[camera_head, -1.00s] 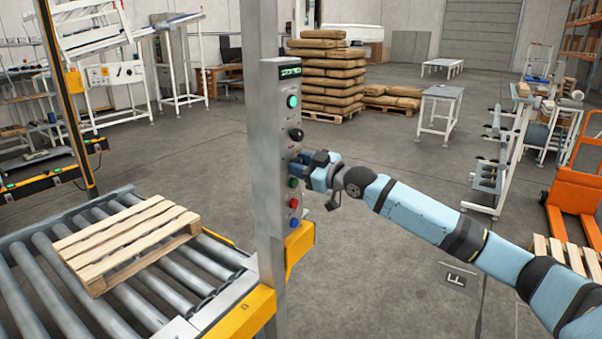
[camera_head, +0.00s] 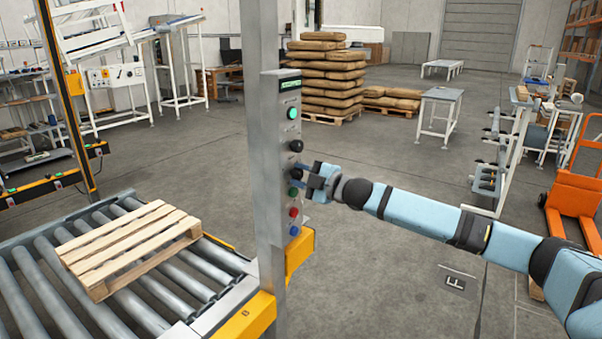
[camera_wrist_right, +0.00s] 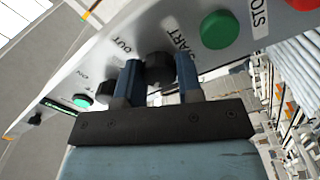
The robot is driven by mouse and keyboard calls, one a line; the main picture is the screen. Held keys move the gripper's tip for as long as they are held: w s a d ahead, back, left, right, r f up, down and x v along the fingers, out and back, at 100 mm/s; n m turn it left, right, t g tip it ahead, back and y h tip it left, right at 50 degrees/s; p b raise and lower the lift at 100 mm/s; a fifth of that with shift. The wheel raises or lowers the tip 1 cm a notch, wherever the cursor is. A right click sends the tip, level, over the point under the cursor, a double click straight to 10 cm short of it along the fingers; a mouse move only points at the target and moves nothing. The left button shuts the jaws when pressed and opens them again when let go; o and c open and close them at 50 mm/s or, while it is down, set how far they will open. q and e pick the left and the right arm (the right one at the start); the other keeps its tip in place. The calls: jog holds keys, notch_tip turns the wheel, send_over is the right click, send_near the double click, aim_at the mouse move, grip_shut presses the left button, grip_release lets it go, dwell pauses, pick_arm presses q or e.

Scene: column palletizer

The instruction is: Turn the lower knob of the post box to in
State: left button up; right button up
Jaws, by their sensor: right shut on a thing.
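The post box (camera_head: 284,120) is a tall grey panel on a metal post, with a column of controls. My right gripper (camera_head: 297,181) reaches it from the right and is shut on the lower knob. In the right wrist view, the black lower knob (camera_wrist_right: 158,66) sits between the two blue fingers, with the labels OUT and START beside it. Which way its pointer faces is hidden. The black upper knob (camera_head: 296,146) is free above the gripper. My left gripper is not in view.
Below the gripper are a red button (camera_head: 294,212) and a blue button (camera_head: 294,230). A green lamp (camera_head: 292,113) and a small display (camera_head: 290,85) are above. A wooden pallet (camera_head: 130,245) lies on the roller conveyor (camera_head: 40,295) at left.

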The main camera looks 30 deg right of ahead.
jog(key=shift+n, duration=0.3)
jog(key=o, duration=0.9)
jog(key=shift+s+d+f, duration=0.15)
jog(key=shift+s+d, duration=0.05)
jog(key=shift+s, duration=0.2)
jog(key=shift+b+v, duration=2.35)
jog(key=shift+v, duration=4.1)
